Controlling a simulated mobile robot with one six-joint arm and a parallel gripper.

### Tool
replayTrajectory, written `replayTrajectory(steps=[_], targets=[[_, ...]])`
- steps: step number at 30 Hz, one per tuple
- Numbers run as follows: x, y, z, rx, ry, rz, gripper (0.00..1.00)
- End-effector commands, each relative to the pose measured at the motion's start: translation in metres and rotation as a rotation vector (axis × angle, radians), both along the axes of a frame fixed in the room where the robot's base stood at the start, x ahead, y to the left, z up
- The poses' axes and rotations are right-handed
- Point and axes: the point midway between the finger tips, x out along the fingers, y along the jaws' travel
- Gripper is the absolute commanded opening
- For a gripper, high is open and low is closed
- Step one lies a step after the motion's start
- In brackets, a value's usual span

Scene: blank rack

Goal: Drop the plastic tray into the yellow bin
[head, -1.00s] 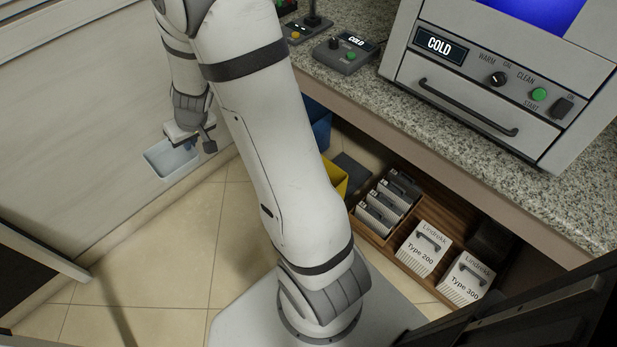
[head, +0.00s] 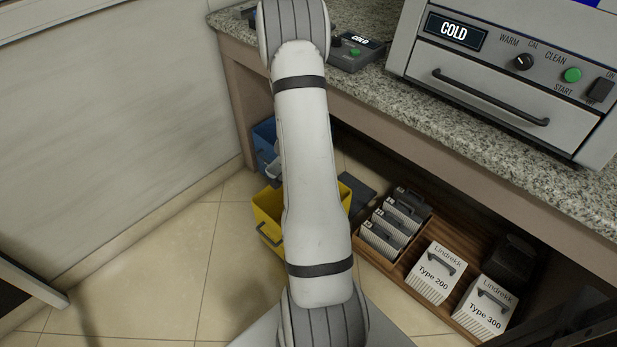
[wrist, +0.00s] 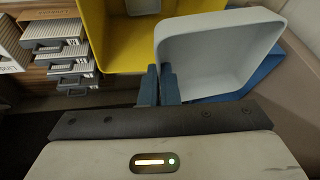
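The plastic tray (wrist: 222,62), pale grey-blue and open, fills the right half of the wrist view, tilted with its hollow facing the camera. My gripper (wrist: 160,86) is shut on its left wall. The yellow bin (wrist: 108,45) lies just beyond and left of the tray, which overlaps its right part in the picture. In the head view the yellow bin (head: 267,212) stands on the floor, partly behind my arm. There my gripper is hidden by the arm; a pale patch at the arm's left edge may be the tray.
A blue bin (head: 264,134) stands behind the yellow one and shows under the tray in the wrist view (wrist: 240,84). A wooden rack (head: 398,268) with several grey cases and white boxes stands to the right. The counter edge (head: 420,130) overhangs this area. The floor at left is clear.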

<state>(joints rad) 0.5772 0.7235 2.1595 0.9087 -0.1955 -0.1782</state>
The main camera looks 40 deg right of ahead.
Motion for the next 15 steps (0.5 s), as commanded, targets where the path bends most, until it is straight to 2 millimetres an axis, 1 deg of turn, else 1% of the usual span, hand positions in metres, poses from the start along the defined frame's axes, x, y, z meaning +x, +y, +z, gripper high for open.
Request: replayTrajectory(steps=[1,4,10,15], targets=[[-0.007,-0.007,-0.005,-0.002,0.004,-0.036,0.00],[-0.014,-0.015,-0.010,-0.007,0.004,-0.081,0.00],[-0.016,-0.017,-0.022,-0.009,0.004,-0.091,0.00],[-0.016,-0.017,-0.040,-0.009,0.003,-0.089,0.00]])
